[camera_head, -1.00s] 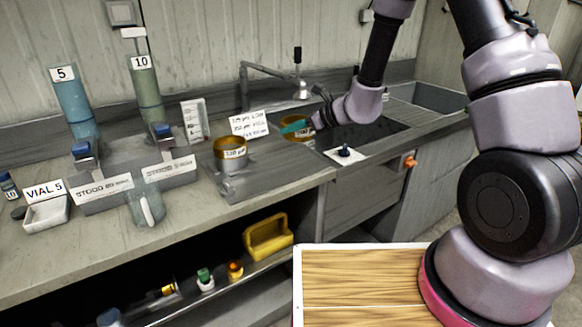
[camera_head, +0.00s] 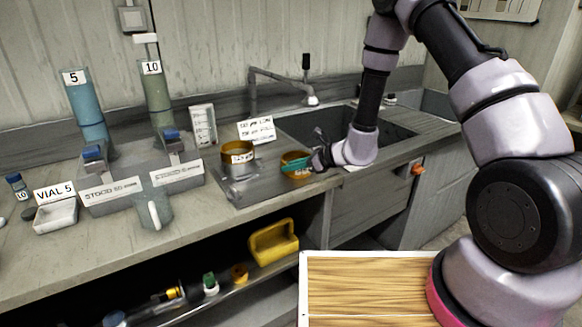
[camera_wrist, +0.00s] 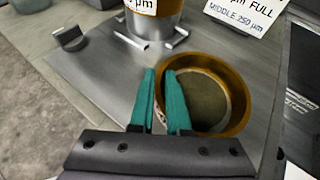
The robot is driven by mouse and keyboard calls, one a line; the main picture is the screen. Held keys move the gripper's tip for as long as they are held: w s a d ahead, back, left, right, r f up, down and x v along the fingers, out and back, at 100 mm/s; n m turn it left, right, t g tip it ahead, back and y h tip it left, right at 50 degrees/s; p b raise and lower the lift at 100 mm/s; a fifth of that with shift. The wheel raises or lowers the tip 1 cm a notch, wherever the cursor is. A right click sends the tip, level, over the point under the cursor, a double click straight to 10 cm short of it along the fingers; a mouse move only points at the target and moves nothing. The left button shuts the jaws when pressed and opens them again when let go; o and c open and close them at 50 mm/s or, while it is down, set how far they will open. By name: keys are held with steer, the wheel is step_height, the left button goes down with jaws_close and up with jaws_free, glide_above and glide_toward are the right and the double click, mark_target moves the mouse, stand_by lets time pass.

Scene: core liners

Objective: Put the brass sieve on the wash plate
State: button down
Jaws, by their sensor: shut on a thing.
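The brass sieve (camera_head: 296,158) is a short, round brass ring with a mesh floor. In the wrist view its bowl (camera_wrist: 212,98) opens toward the camera. My gripper (camera_head: 312,164) is shut on its rim, with the two teal fingers (camera_wrist: 165,98) on either side of the wall. The grey metal wash plate (camera_head: 238,197) lies on the counter left of the sink and also fills much of the wrist view (camera_wrist: 100,80). The held sieve is over or beside its right end; I cannot tell whether they touch.
Another labelled brass sieve (camera_head: 238,150) stands on the plate, left of the held one. A sign card (camera_head: 257,130) stands behind. The sink (camera_head: 305,125) and its tap (camera_head: 280,80) are at the back right. A racked pair of tubes (camera_head: 158,85) is at the left.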

steer(key=c, duration=0.9)
jaws_free()
steer(key=shift+o, duration=0.2)
steer(key=v, duration=1.2)
steer(key=s+d+r+n+g, duration=0.1)
steer(key=s+r+n, duration=0.25)
steer(key=r, duration=0.25)
steer(key=s+d+r+n+g+h, duration=0.1)
steer(key=s+r+n, duration=0.25)
steer(key=r, duration=0.35)
steer(key=s+d+r+n+g, duration=0.1)
steer(key=s+r+n+g, duration=0.1)
steer(key=s+r+n, duration=0.3)
steer(key=s+d+r+n+t+h, duration=0.3)
steer(key=s+d+r+h, duration=0.1)
steer(key=d+r, duration=0.3)
steer(key=s+d+r+n+t+h, duration=0.3)
steer(key=s+d+r+h, duration=0.1)
steer(key=d+r, duration=0.3)
steer(key=shift+d+h, duration=0.3)
steer(key=shift+d, duration=0.15)
